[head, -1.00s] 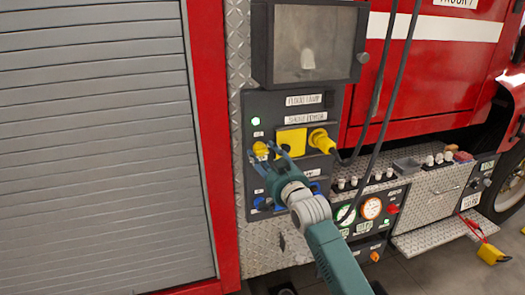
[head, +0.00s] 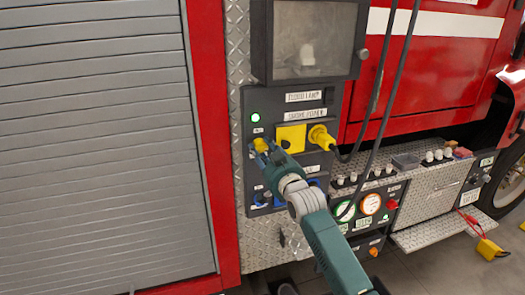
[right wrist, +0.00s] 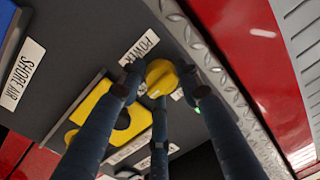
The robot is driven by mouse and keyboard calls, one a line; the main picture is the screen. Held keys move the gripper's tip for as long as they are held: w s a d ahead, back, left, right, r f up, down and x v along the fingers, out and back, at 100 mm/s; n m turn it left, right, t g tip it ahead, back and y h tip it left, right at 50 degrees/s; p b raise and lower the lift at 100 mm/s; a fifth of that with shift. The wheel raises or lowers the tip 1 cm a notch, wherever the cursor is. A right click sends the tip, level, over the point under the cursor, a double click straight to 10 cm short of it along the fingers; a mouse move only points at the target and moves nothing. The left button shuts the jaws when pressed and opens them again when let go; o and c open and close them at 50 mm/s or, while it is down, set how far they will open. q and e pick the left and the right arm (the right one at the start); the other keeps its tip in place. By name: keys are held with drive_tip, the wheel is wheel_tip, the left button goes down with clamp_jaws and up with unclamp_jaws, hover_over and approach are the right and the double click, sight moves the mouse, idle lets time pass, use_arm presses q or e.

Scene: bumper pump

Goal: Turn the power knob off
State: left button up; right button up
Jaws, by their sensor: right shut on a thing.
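The yellow power knob (head: 260,145) is on the dark control panel (head: 290,164), below a lit green lamp (head: 255,118). It also shows in the right wrist view (right wrist: 161,78), beside a label that reads POWER (right wrist: 139,47). My right gripper (head: 266,152) is at the knob; in the right wrist view its dark fingers (right wrist: 160,88) are shut around the knob's sides. The fingers partly hide the knob in the head view. My left gripper is not in view.
A yellow square socket (head: 291,138) and a yellow plug (head: 321,138) with a cable sit right of the knob. Blue fittings (head: 261,198) are below. A grey roller shutter (head: 95,150) fills the left.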

drive_tip(key=shift+f+n, duration=0.15)
drive_tip(key=shift+n, duration=0.35)
drive_tip(key=n, duration=0.7)
drive_tip(key=shift+d+n+p, duration=0.1)
drive_tip(key=shift+n+p, duration=0.3)
drive_tip(key=n, duration=0.4)
drive_tip(key=shift+d+g+h+p, duration=0.1)
drive_tip(key=shift+g+h+p, duration=0.2)
drive_tip(key=shift+h+p, duration=0.1)
drive_tip(key=shift+n+p, duration=0.4)
drive_tip(key=shift+n, duration=1.8)
drive_tip(key=o, duration=0.9)
drive_tip(key=shift+o, duration=0.9)
drive_tip(key=shift+w+d+r, duration=0.1)
drive_tip(key=shift+r, duration=0.1)
